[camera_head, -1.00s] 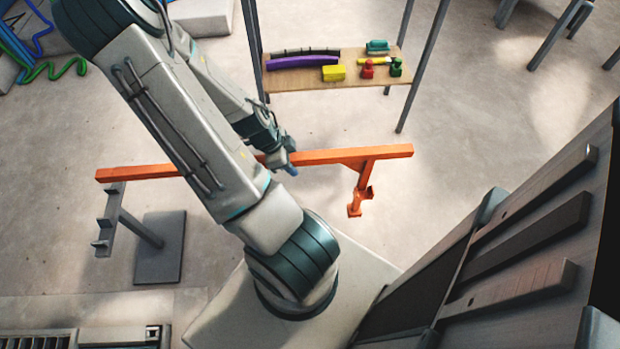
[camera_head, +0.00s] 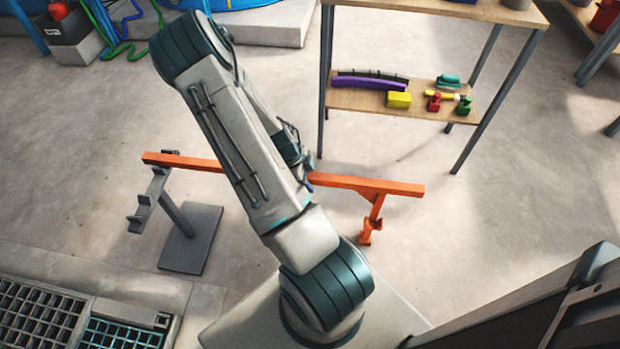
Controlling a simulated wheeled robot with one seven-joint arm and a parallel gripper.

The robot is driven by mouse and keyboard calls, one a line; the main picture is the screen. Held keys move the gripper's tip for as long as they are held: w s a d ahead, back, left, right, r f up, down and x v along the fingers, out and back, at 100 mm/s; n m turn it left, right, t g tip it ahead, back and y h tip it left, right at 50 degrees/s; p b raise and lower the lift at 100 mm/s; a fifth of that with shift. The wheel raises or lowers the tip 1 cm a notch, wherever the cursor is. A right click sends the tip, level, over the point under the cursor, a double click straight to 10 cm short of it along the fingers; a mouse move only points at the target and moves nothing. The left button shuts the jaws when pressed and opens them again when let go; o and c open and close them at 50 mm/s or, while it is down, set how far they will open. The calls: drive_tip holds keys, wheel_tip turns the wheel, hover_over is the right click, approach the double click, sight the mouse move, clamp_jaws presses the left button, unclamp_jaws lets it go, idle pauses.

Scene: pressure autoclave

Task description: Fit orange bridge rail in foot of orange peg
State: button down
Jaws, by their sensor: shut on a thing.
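A long orange bridge rail (camera_head: 385,187) lies nearly level across the middle of the view. A short orange arm hangs down near its right end and ends in a small notched bracket (camera_head: 370,232). My gripper (camera_head: 306,181) is shut on the rail near its middle, mostly hidden behind my arm, which also covers part of the rail. The rail's left end (camera_head: 160,160) shows near the top of a grey stand. I cannot tell if they touch. I see no separate orange peg or foot.
The grey stand (camera_head: 178,214) with hooks and a flat base is at left. A wooden shelf table (camera_head: 350,98) with coloured tools stands behind the rail. Floor grates (camera_head: 50,315) lie at lower left, and a dark panel (camera_head: 540,310) at lower right. Floor right of the rail is clear.

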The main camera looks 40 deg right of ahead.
drive_tip(key=shift+f+b, duration=0.3)
drive_tip(key=shift+f, duration=0.1)
drive_tip(key=c, duration=1.1)
unclamp_jaws()
drive_tip(key=shift+r, duration=0.2)
